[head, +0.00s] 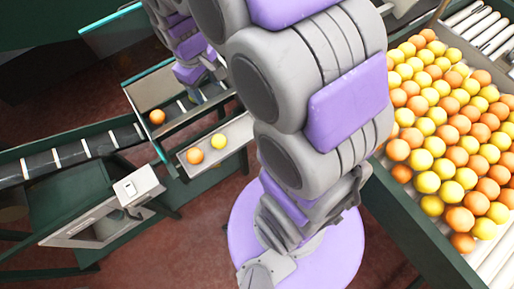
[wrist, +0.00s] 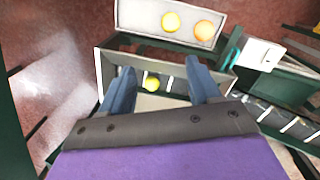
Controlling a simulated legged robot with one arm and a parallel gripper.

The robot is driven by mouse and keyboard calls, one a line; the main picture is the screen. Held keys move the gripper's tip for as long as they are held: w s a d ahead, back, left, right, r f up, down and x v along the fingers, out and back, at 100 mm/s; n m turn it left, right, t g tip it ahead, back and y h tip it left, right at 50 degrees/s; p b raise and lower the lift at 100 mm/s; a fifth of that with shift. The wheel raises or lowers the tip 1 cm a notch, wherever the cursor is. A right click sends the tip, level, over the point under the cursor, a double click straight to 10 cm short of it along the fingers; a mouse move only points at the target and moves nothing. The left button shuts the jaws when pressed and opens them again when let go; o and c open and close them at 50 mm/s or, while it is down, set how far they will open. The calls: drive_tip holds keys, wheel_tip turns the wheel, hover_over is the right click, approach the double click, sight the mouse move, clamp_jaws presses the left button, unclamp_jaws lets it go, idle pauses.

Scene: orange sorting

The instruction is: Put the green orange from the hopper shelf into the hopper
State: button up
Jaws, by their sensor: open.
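My gripper (wrist: 159,65) is open above the hopper, its two blue fingers apart with nothing held between them. In the wrist view a yellow-green orange (wrist: 151,84) shows between the fingers, lower down in the hopper (wrist: 104,72). It looks smaller than the fruit on the shelf, and I cannot see it in the head view. The pale hopper shelf (head: 239,131) holds one yellow-green orange (head: 218,141) and one orange-coloured one (head: 194,156). In the head view another orange-coloured fruit (head: 157,117) lies at the left of the hopper.
A cleated conveyor (head: 70,153) runs from the hopper to the left. A grey control box (head: 137,186) stands below it. A large bed of mixed yellow and orange fruit (head: 450,140) fills the right side. My arm covers the middle of the head view.

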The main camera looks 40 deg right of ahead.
drive_tip(key=s+r+m, duration=0.2)
drive_tip(key=s, duration=1)
drive_tip(key=s+r+m+g, duration=0.1)
drive_tip(key=s+r+m, duration=0.1)
drive_tip(key=s, duration=1)
drive_tip(key=shift+a+y, duration=0.15)
drive_tip(key=shift+y, duration=0.25)
drive_tip(key=shift+f, duration=0.1)
drive_tip(key=shift+a+f+b, duration=0.15)
drive_tip(key=shift+f+b, duration=0.45)
